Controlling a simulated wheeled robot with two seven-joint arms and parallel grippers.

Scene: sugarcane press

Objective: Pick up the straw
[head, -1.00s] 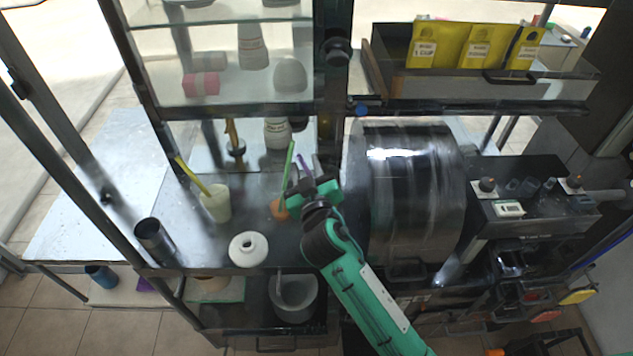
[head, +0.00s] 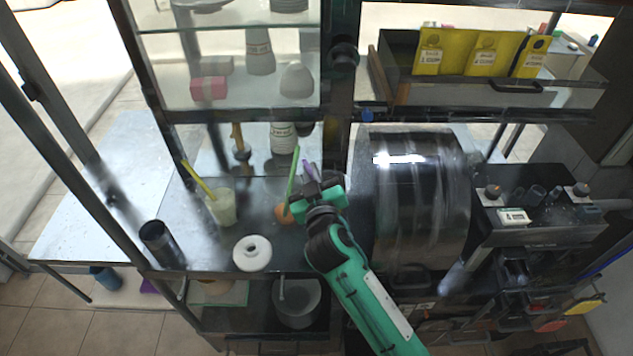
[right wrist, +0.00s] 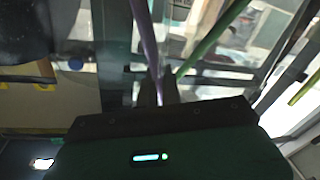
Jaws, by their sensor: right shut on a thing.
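My right gripper (head: 312,176) is at the orange straw holder (head: 284,214) on the dark counter. It is shut on a purple straw (head: 305,165), which also shows in the right wrist view (right wrist: 146,40) running down between the fingertips (right wrist: 158,92). A green straw (head: 293,172) leans just left of the gripper in the head view. In the right wrist view the green straw (right wrist: 212,40) slants close beside the fingers. The lower ends of the straws are hidden by the gripper and holder. My left gripper is not in view.
A cup with a yellow straw (head: 222,208), a white round jar (head: 252,253) and a dark cylinder (head: 160,243) stand left on the counter. The large press drum (head: 420,200) is close right of my arm. Glass shelves (head: 228,112) rise behind.

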